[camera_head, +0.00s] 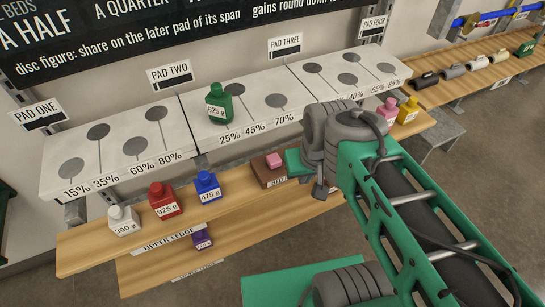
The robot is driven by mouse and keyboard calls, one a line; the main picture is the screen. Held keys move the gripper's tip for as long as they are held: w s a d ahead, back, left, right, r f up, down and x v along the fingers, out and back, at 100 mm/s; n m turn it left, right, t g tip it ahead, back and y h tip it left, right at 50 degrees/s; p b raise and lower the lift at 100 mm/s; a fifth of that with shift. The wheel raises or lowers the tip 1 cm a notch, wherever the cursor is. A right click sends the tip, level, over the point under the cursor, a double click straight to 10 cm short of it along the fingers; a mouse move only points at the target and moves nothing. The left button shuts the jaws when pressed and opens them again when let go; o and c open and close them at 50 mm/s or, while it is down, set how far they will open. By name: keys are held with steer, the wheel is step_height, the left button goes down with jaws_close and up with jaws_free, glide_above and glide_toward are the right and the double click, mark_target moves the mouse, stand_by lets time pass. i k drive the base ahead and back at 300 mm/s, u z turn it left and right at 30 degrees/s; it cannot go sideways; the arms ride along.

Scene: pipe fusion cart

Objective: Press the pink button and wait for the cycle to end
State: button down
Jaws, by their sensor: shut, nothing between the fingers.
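The pink button (273,160) is a small raised block on top of a brown box (268,175) on the upper ledge. The box's front label is partly hidden by my arm. My gripper (319,190) shows as a small grey end below my grey wrist joint, right of the box and pointing down. It is shut and empty. It looks apart from the button, though its distance above the ledge is hard to judge. The wrist hides much of the gripper.
White, red (166,206) and blue (208,188) weights stand left of the box. A green weight (219,105) sits on the slotted pad board (200,130) behind. A purple weight (202,239) is on the lower ledge. Pink and yellow weights (407,112) stand right of my arm.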

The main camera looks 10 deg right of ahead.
mark_target(274, 161)
steer(key=u, duration=0.3)
steer(key=k, duration=0.7)
steer(key=u, duration=0.6)
steer(key=k, duration=0.65)
steer(key=u, duration=0.8)
steer(key=i, duration=1.4)
steer(key=z, duration=0.9)
steer(key=i, duration=0.35)
steer(key=z, duration=0.35)
